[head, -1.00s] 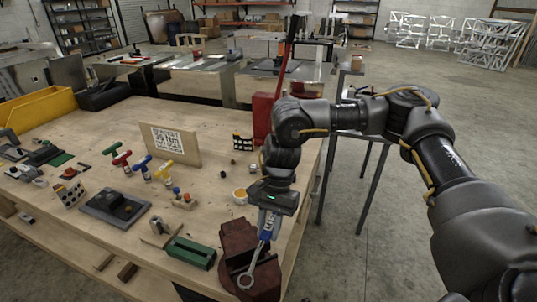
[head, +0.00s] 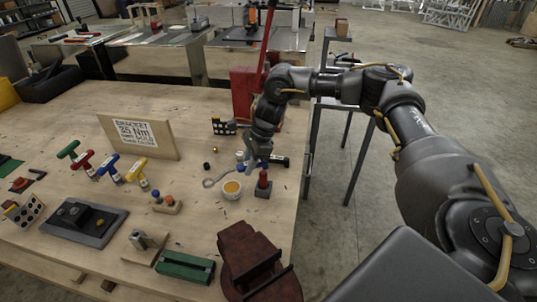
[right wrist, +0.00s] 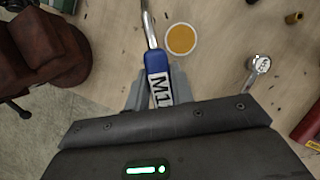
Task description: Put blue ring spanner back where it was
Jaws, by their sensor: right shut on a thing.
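My right gripper (head: 256,162) is shut on the blue ring spanner and holds it low over the wooden bench, behind the cup. The spanner's bright ring end (head: 209,182) points left in the head view; most of its blue grip is hidden by the gripper there. In the right wrist view the blue grip (right wrist: 157,68), with a white label starting "M1", sits between the gripper's fingers (right wrist: 158,92), and its metal shank runs up out of the picture. I cannot tell whether the spanner touches the bench. My left gripper is not in view.
A cup with yellow contents (head: 231,189) stands close beside the spanner. A red-topped tool in a block (head: 263,184) stands near the gripper. A dark red vise (head: 250,262) is at the front edge. A sign board (head: 139,135) and T-handles (head: 108,167) stand left.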

